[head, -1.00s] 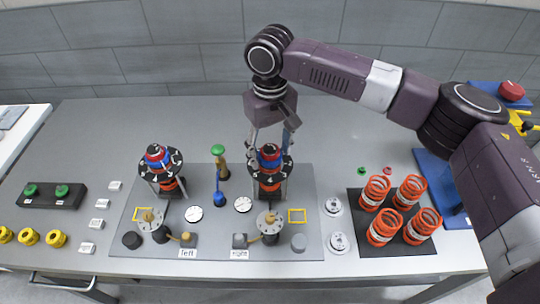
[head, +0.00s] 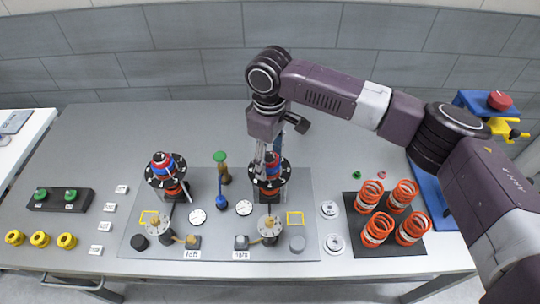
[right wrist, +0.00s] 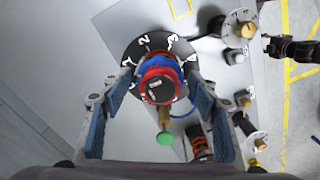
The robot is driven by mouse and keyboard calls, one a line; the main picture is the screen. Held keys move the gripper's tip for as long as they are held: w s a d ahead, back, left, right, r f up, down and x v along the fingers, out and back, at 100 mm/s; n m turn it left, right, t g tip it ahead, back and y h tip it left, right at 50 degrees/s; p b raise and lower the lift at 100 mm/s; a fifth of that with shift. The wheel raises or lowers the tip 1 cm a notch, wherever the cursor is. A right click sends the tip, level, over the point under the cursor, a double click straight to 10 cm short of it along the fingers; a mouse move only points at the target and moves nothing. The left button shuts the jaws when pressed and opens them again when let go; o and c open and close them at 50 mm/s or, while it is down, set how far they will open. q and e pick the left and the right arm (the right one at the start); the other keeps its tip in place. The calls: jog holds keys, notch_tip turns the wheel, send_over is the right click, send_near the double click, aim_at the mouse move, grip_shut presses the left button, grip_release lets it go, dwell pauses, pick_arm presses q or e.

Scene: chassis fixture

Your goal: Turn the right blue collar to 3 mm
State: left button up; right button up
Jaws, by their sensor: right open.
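The right blue collar (head: 262,170) sits under a red top on the right unit, around a black dial disc (head: 283,177) with white marks. In the right wrist view the blue collar (right wrist: 145,62) and its red top (right wrist: 160,82) lie between the fingers, with white numbers on the disc (right wrist: 126,54) beyond. My right gripper (head: 266,160) is open above and around the collar; in the wrist view its blue-padded fingers (right wrist: 155,100) stand apart on both sides, with visible gaps. My left gripper does not show in the head view.
The left unit (head: 162,170) stands beside it on the grey base plate (head: 305,245). Orange springs (head: 376,229) stand on a black mat at right. Dials and knobs lie in front.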

jog(key=n+p, duration=0.1)
jog(key=n, duration=0.2)
jog(key=shift+n+p, duration=0.35)
jog(key=shift+n, duration=0.05)
jog(key=n+p, duration=0.1)
jog(key=n, duration=0.3)
jog(key=shift+n, duration=0.3)
jog(key=n+p, duration=0.1)
jog(key=n, duration=0.2)
jog(key=shift+n, duration=0.3)
jog(key=shift+n+p, duration=0.35)
jog(key=shift+n, duration=0.75)
jog(key=n, duration=0.2)
jog(key=shift+n, duration=0.3)
jog(key=shift+c, duration=0.4)
